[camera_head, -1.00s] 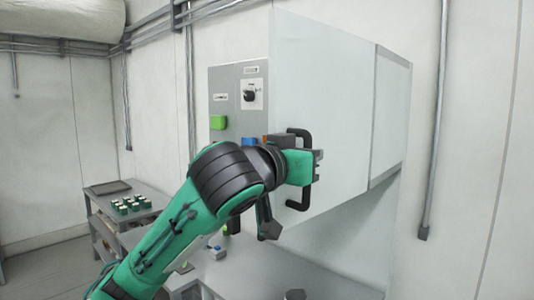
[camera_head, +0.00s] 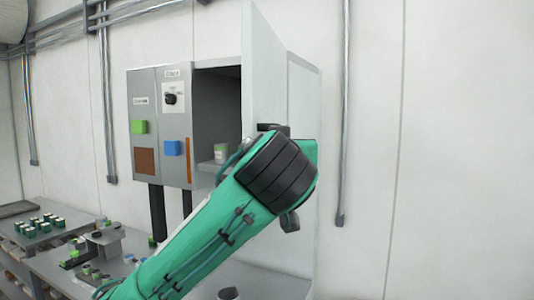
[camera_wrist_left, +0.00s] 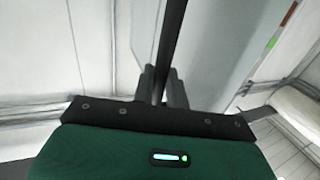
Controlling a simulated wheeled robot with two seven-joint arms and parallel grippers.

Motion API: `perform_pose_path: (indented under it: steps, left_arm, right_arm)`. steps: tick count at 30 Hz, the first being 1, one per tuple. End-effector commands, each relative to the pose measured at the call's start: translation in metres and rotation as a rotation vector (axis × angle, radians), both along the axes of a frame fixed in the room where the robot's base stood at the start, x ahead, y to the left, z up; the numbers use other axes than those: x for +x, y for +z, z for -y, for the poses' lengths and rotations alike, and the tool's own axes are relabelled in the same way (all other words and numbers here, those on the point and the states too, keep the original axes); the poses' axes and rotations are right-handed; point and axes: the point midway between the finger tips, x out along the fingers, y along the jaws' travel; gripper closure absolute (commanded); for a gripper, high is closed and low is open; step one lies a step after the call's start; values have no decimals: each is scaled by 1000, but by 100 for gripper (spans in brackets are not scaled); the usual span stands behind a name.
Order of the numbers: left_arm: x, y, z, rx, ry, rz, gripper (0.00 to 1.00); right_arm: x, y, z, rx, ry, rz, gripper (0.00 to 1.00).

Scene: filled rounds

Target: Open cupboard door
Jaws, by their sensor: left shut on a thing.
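The cupboard (camera_head: 217,100) is a light grey wall box with a dark interior. Its white door (camera_head: 262,70) stands swung open toward me, and the opening shows to the left of it. My left gripper (camera_wrist_left: 161,84) is shut on the door's dark handle bar (camera_wrist_left: 171,38) in the left wrist view. In the head view my green left arm covers most of the handle and the gripper's fingers. My right gripper is in no view.
A small pale container (camera_head: 220,154) stands inside the cupboard. Left of the opening is a control panel (camera_head: 160,115) with green and blue buttons. A grey bench (camera_head: 60,262) with small jars lies below left. The wall at right is clear.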

Motion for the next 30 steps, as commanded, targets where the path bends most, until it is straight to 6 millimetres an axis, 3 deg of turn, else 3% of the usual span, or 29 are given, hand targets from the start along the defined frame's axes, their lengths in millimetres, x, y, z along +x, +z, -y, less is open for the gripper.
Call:
perform_pose_path:
  steps: [16, 17, 20, 30]
  left_arm:
    - [2, 0, 5, 1, 11, -1, 100]
    - [2, 0, 5, 1, 11, -1, 84]
    - [2, 0, 5, 1, 11, -1, 67]
    - [-1, -1, 5, 0, 10, 0, 67]
  right_arm:
    - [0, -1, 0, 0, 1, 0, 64]
    - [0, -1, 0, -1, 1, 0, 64]
    - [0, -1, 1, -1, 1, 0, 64]
    - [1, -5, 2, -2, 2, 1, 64]
